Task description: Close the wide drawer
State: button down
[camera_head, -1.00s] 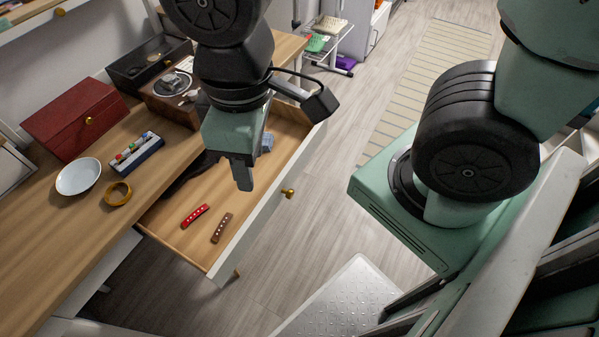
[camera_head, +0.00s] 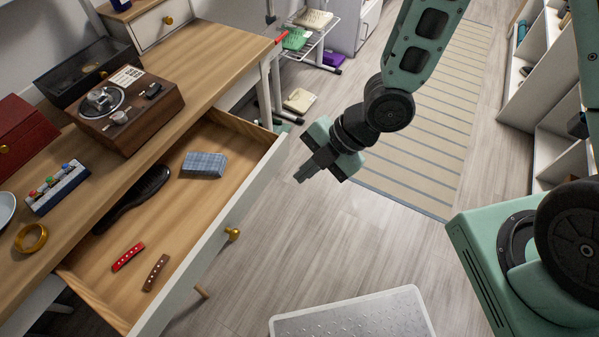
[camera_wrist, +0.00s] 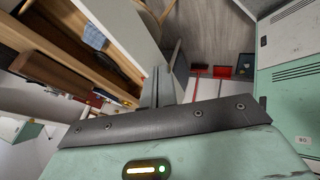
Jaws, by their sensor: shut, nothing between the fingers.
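The wide drawer (camera_head: 205,262) is pulled out from the wooden desk, with a white front and a round brass knob (camera_head: 232,234). In it lie a dark hairbrush (camera_head: 135,198), a blue-grey patterned block (camera_head: 204,165), a red strip (camera_head: 128,256) and a brown strip (camera_head: 156,272). My gripper (camera_head: 302,176) is shut and empty in the head view, to the right of the drawer front and apart from it. The wrist view shows the gripper's fingers (camera_wrist: 162,88) beside the white drawer front (camera_wrist: 128,32).
The desk top (camera_head: 215,50) holds a record player (camera_head: 120,105), a black box (camera_head: 88,72), a red box (camera_head: 20,135) and a brass ring (camera_head: 31,238). A wire rack (camera_head: 305,45) stands behind. Floor right of the drawer is open, with a striped rug (camera_head: 425,130).

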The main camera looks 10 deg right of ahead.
send_near(251, 197)
notch_tip(251, 197, down, 4)
jog(key=s, duration=0.3)
jog(key=shift+w+a+f, duration=0.1)
jog(key=shift+w+a, duration=1.3)
jog(key=shift+w, duration=0.15)
jog(key=shift+a, duration=0.1)
